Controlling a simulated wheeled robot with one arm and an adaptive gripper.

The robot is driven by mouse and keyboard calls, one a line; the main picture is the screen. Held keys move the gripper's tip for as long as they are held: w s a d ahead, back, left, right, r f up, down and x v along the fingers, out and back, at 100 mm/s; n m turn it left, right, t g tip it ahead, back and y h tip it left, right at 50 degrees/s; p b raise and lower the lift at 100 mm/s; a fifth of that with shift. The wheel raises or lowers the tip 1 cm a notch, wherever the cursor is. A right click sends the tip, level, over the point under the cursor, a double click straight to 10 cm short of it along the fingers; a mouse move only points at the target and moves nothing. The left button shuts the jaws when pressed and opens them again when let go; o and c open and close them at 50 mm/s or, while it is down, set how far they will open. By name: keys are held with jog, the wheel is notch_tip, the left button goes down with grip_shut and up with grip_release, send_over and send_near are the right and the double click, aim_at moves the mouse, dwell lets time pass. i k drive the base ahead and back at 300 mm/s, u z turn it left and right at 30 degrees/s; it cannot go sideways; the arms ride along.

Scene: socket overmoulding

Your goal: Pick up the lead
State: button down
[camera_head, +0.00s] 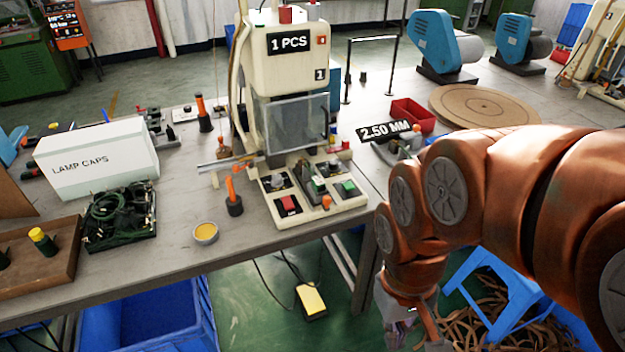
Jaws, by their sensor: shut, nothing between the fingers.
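Dark green coiled leads (112,207) lie in a black tray (92,246) on the left part of the table, in front of the white lamp caps box. They overlap, so I cannot tell one lead from another. My gripper (432,340) is at the bottom edge of the view, right of the table and below its top, pointing down. It is shut and empty, and its tips are partly cut off by the frame. It is far from the leads and touches nothing that I can see.
A moulding machine (285,75) with a button base stands mid-table between my arm and the leads. A blue stool (500,290) is beside my gripper.

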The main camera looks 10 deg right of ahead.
aim_at(411, 156)
jog(key=z, duration=1.05)
jog(key=k, duration=0.4)
jog(key=u, duration=1.05)
jog(key=i, duration=1.45)
jog(key=z, duration=0.7)
